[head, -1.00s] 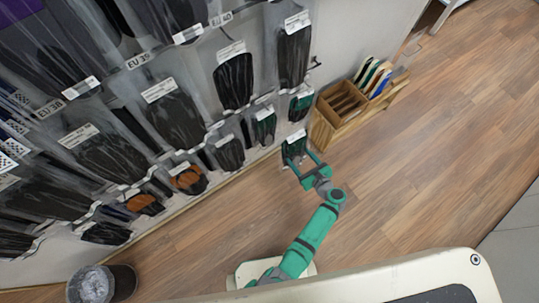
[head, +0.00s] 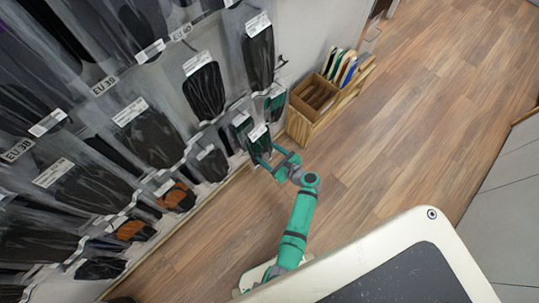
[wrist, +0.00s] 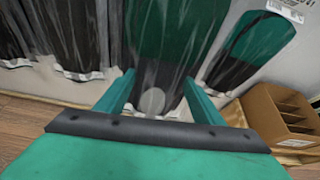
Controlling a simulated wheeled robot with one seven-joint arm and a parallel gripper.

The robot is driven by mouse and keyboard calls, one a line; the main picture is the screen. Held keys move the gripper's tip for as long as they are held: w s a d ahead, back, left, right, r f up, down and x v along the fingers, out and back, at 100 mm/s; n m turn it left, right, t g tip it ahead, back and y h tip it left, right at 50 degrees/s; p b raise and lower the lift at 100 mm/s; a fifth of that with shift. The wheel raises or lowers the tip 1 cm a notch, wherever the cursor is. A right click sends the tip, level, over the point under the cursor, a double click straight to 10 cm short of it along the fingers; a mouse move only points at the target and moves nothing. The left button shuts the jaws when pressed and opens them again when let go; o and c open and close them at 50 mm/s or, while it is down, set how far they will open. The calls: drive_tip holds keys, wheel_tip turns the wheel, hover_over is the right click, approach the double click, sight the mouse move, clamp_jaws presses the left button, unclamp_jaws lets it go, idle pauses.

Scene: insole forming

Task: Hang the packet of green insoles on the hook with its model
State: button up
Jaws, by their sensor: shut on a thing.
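My gripper (head: 272,162) is shut on a packet of green-and-black insoles (head: 260,145) with a white label on top. In the head view the packet hangs upright in front of the lower right end of the wall rack. The wrist view shows the packet (wrist: 172,40) large and close between the fingers (wrist: 157,98).
Dark insole packets (head: 205,92) fill the wall rack, with orange ones (head: 177,196) lower left. A wooden box with compartments (head: 315,93) stands right of the rack, close to the packet. It also shows in the wrist view (wrist: 270,115). The wooden floor (head: 400,130) is clear.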

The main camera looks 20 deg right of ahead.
drive_tip(key=w+a+f, duration=0.1)
drive_tip(key=w+a, duration=0.1)
drive_tip(key=w, duration=0.5)
drive_tip(key=shift+a+f, duration=0.15)
drive_tip(key=shift+a, duration=0.15)
idle(0.9)
drive_tip(key=shift+w, duration=0.1)
drive_tip(key=shift+f, duration=0.15)
idle(0.8)
drive_tip(key=o, duration=1.2)
drive_tip(key=v, duration=1.1)
drive_tip(key=shift+f, duration=0.15)
